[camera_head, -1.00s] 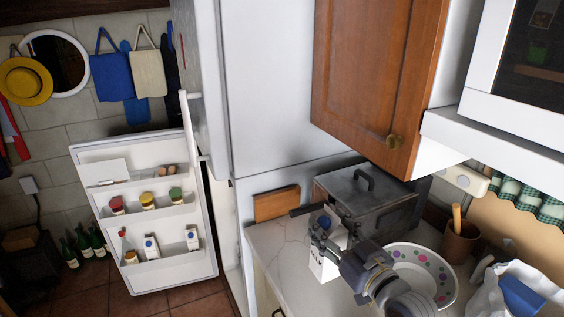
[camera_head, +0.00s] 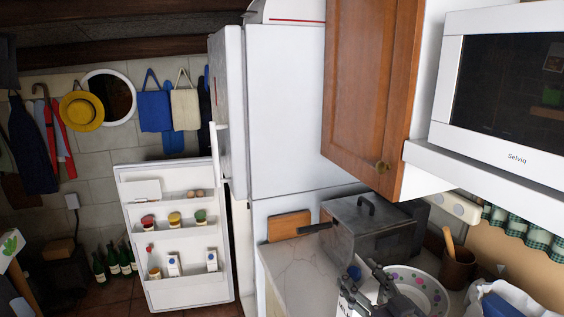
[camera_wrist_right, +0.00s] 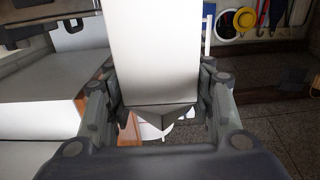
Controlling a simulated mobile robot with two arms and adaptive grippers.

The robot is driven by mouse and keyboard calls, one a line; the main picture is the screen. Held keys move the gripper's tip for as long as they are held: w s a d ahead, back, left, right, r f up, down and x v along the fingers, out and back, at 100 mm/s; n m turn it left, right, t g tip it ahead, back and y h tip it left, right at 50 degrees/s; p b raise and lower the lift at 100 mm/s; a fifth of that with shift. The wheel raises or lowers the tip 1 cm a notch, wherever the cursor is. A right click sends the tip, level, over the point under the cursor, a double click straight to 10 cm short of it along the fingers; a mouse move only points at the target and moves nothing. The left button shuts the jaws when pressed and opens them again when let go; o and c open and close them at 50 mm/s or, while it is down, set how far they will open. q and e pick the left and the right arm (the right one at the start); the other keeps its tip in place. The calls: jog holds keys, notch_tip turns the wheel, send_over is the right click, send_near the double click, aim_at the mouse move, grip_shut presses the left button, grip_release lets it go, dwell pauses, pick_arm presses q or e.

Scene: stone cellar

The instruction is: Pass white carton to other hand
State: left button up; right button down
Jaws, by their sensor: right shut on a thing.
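The white carton (camera_head: 370,289) with a blue cap is at the bottom of the head view, over the counter, partly hidden by my right gripper (camera_head: 363,281) and cut off by the picture's edge. My right gripper is shut on it. In the right wrist view the carton (camera_wrist_right: 155,48) stands between the two fingers of my right gripper (camera_wrist_right: 162,90), one finger on each side. Whether the carton touches the counter cannot be told. My left gripper is not in view.
A metal pot (camera_head: 362,240) stands on the counter (camera_head: 295,268) behind the carton, with a dotted bowl (camera_head: 432,286) to the right. A wooden cabinet (camera_head: 365,90) and a microwave (camera_head: 505,95) hang above. The fridge door (camera_head: 176,240) stands open at left.

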jog(key=shift+s, duration=0.6)
jog(key=shift+s+f+h, duration=0.1)
jog(key=shift+s+h, duration=0.15)
jog(key=shift+h, duration=0.05)
jog(key=shift+s+a+f+m, duration=0.1)
jog(key=shift+a+f+m, duration=0.05)
jog(key=shift+f+m, duration=0.15)
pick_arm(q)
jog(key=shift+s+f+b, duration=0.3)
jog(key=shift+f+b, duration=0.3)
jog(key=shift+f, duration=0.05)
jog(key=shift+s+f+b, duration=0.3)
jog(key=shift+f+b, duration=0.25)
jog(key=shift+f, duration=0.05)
pick_arm(e)
jog(key=s+d+f+m+h, duration=0.1)
jog(key=s+f+h, duration=0.1)
jog(key=s, duration=0.3)
jog(key=s+d+f+m+t+h, duration=0.1)
jog(key=s+f+m+h, duration=0.1)
jog(key=s, duration=0.3)
jog(key=shift+s+d+f+h, duration=0.35)
jog(key=shift+f+h, duration=0.25)
jog(key=shift+h, duration=0.2)
jog(key=shift+a, duration=0.1)
